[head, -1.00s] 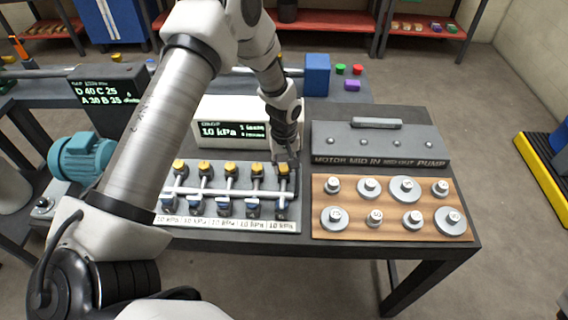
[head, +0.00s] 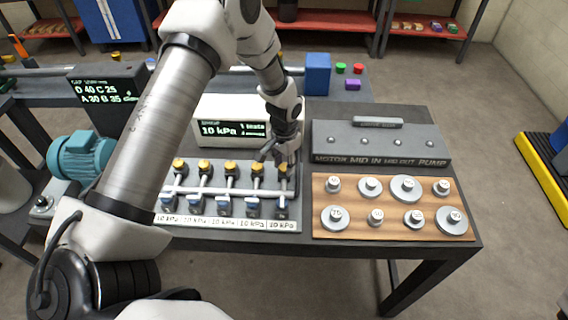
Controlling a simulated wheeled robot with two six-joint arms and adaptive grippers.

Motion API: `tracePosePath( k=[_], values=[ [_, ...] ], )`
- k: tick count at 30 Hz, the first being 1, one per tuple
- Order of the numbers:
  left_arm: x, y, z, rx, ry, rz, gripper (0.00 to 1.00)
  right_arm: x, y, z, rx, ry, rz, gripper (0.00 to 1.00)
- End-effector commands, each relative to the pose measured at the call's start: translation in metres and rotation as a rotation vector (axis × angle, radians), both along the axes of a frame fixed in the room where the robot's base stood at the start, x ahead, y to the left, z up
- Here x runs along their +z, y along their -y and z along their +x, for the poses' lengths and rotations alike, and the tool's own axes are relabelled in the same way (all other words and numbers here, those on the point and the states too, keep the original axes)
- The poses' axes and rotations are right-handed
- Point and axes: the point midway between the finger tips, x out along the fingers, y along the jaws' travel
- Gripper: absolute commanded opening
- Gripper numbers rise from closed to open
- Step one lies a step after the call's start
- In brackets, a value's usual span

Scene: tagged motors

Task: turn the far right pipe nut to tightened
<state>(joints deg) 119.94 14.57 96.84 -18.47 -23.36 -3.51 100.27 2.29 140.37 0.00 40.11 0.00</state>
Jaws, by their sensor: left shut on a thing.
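A row of several yellow pipe nuts stands on a grey panel (head: 160,183), each above a blue-handled valve on a grey pipe. The far right pipe nut (head: 284,168) is mostly hidden behind my gripper. My left gripper (head: 279,158) comes down from above over this nut and is shut on it. Its fingers are small and dark, so the exact contact is hard to see. The neighbouring nut (head: 257,168) to its left is free. My right gripper is not in view.
A white gauge box (head: 215,112) with a lit display reading 10 kPa stands behind the panel. A teal motor (head: 85,155) is at left.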

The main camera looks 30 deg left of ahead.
Motion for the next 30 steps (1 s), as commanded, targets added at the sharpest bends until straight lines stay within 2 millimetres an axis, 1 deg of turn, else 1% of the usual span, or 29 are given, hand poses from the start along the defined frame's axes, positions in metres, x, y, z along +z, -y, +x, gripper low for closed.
tracePosePath(
  k=[1,6,13,20,30],
  values=[
    [-0.0034,0.0004,-0.0028,-0.035,-0.007,-0.001,0.00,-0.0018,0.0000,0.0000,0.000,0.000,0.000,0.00],
    [-0.0033,0.0005,-0.0028,-0.158,-0.007,-0.002,0.00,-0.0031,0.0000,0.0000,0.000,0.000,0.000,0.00],
    [-0.0030,0.0005,-0.0027,-0.265,-0.007,-0.002,0.00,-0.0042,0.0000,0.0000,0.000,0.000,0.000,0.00],
    [-0.0028,0.0006,-0.0027,-0.306,-0.007,-0.002,0.00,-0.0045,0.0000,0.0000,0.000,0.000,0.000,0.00],
    [-0.0026,0.0006,-0.0026,-0.310,-0.006,-0.002,0.00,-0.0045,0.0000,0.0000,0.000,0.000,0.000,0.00]
  ],
)
